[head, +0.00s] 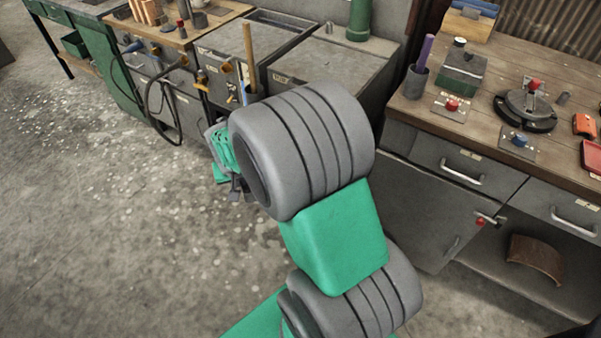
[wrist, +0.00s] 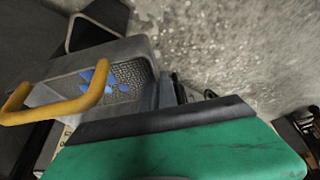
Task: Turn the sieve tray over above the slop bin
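My gripper (wrist: 172,92) is at the tray's right wall. Whether its fingers touch or hold the tray is unclear. In the head view my gripper (head: 238,187) is left of my arm, low above the floor; its fingers are small and partly hidden, and I cannot make out the tray there. I cannot identify the slop bin; a dark open frame (wrist: 72,38) lies beyond the tray in the wrist view.
Grey cabinets (head: 335,68) stand behind my arm, with a wooden stick (head: 249,55) upright in front. A workbench (head: 470,120) on the right carries a purple-handled tool in a cup (head: 417,82) and several fixtures. The concrete floor (head: 110,210) at left is clear.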

